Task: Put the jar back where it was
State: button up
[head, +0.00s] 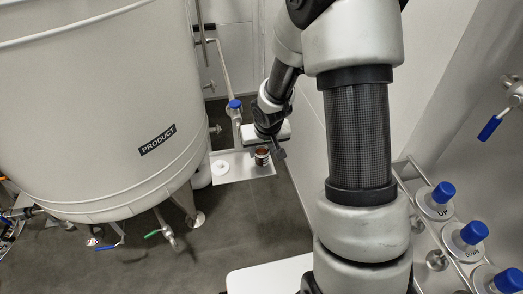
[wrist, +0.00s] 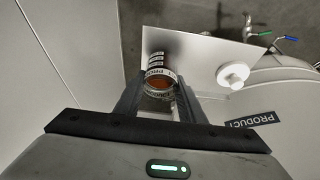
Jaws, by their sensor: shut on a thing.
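The jar (wrist: 160,77) is a small clear jar with amber content and a white printed label. My gripper (wrist: 162,98) is shut on it, with one dark finger on each side. In the head view the jar (head: 262,155) is at the tip of my gripper (head: 268,150), over the right part of a small pale shelf (head: 240,171) beside the product tank. I cannot tell whether the jar touches the shelf.
The large tank marked PRODUCT (head: 100,100) stands close to the left of the shelf. A pipe with a blue cap (head: 235,104) rises behind it. Blue-capped fittings (head: 441,196) line the right side. Dark floor (head: 250,220) is open below.

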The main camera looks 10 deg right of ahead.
jog(key=shift+f, duration=0.15)
jog(key=o, duration=1.3)
